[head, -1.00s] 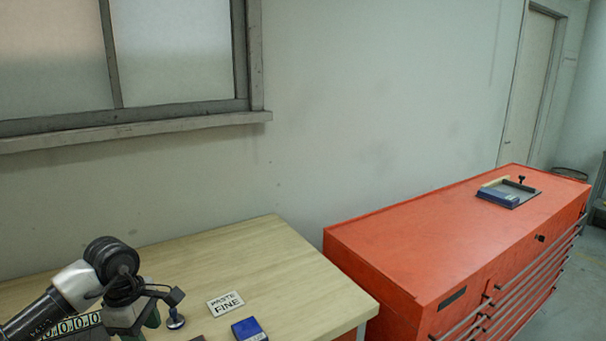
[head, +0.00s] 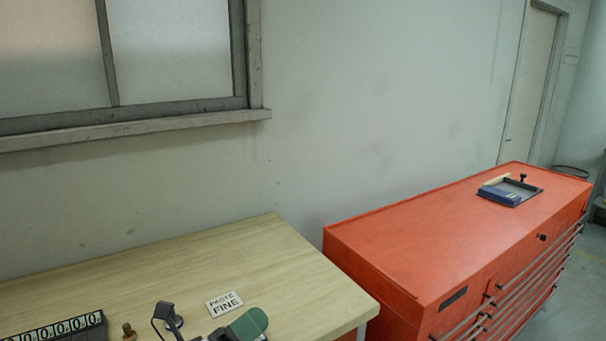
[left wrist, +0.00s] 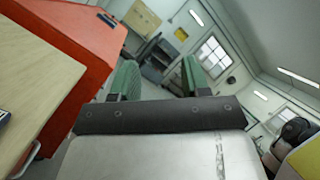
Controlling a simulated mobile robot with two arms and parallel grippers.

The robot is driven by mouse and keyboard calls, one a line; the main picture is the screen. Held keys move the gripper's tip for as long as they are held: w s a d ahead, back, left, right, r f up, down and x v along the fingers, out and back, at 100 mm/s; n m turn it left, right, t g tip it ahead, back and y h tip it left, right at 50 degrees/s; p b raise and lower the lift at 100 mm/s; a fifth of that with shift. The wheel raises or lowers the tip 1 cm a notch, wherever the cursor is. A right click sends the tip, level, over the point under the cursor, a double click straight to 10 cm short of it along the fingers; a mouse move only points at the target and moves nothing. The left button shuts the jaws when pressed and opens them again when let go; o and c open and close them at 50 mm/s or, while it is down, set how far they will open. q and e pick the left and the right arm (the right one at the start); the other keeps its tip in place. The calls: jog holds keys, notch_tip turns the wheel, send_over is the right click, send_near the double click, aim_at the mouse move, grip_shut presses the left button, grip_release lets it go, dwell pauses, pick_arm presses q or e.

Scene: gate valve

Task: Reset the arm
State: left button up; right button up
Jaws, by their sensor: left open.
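My left gripper (head: 207,321) is at the bottom edge of the head view, low in front of the wooden bench. Its fingers are apart, one dark grey and one with a green pad, and nothing shows between them. In the left wrist view the two green fingers (left wrist: 158,80) are spread with open room beyond them. The rest of the left arm is out of the head view. My right gripper is not in view.
The wooden bench (head: 270,270) holds a "PASTE FINE" card (head: 224,304), a numbered rack (head: 55,328) and a small brown knob (head: 128,331). A red tool cabinet (head: 420,245) stands to the right with a tray (head: 511,190) on top. A window wall is behind.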

pick_arm(q)
jog(key=s+a+f+n+t+y, duration=0.1)
jog(key=a+f+n+y, duration=0.4)
jog(key=n, duration=0.4)
jog(key=s+a+f+n+t+y, duration=0.1)
jog(key=s+a+f+n+y, duration=0.15)
jog(key=n+y, duration=0.55)
jog(key=s+a+f+n+y, duration=0.1)
jog(key=a+f+n+y, duration=0.35)
jog(key=n, duration=0.55)
jog(key=s+f+n+g, duration=0.4)
jog(key=s+f+g, duration=0.2)
jog(key=s, duration=0.4)
jog(key=s+f+n+g, duration=0.4)
jog(key=s+f+g, duration=0.2)
jog(key=s, duration=0.3)
notch_tip(320, 180, down, 28)
jog(key=s+r+g, duration=0.1)
jog(key=s+a+f, duration=0.1)
jog(key=s+f, duration=0.6)
jog(key=s, duration=0.1)
jog(key=s+a+f+g, duration=0.1)
jog(key=s+a+f, duration=0.1)
jog(key=s+f, duration=0.6)
jog(key=shift+a+m, duration=0.3)
jog(key=shift+m, duration=0.1)
